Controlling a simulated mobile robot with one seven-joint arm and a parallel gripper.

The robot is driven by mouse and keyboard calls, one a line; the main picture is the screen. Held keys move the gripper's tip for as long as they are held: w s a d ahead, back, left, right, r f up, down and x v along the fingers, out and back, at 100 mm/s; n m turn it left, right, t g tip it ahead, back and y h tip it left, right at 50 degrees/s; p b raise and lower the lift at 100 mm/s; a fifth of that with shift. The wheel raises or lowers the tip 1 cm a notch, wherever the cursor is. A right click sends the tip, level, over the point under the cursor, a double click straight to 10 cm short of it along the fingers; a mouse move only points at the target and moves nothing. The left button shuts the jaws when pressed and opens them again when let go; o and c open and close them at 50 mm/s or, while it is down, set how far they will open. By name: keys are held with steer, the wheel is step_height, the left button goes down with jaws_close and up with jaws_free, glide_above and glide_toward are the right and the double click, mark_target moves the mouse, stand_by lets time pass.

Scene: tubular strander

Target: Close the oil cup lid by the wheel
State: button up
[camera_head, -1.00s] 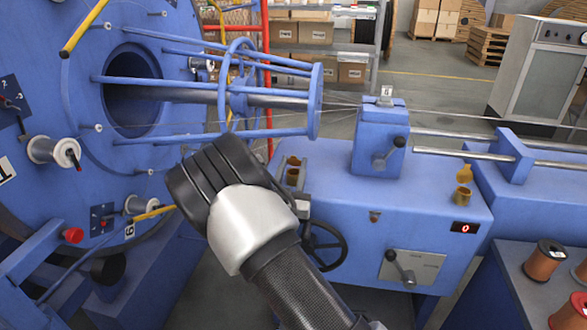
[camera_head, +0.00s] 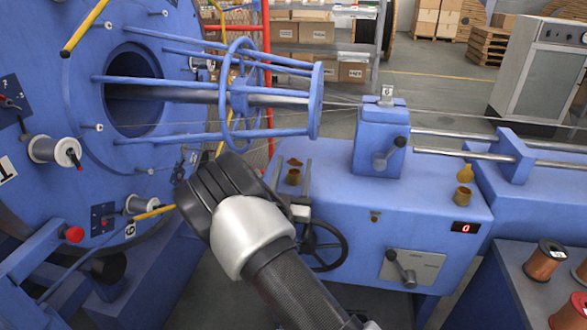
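The oil cup by the wheel (camera_head: 293,178) is a small brass cup on the blue machine top. Its brown lid (camera_head: 294,161) shows behind the cup's mouth and looks open. The black handwheel (camera_head: 325,246) is on the machine's front below it, partly covered by my arm. My gripper (camera_head: 294,168) is mostly hidden behind my arm. Two grey finger-like bars stand apart at the left and right of the cup, with nothing seen held between them. Whether they touch the cup I cannot tell.
A second brass oil cup (camera_head: 463,196) with a raised lid (camera_head: 466,173) is at the right. A blue block with a lever (camera_head: 382,142) stands between the cups. The strander cage (camera_head: 245,95) and large blue drum (camera_head: 60,130) are at the left. Copper spools (camera_head: 544,261) are at lower right.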

steer(key=shift+s+f, duration=0.15)
steer(key=shift+s, duration=0.15)
steer(key=s+a+p, duration=0.2)
steer(key=s, duration=1)
steer(key=shift+s+a, duration=0.15)
steer(key=shift+a, duration=0.1)
steer(key=shift+f, duration=0.1)
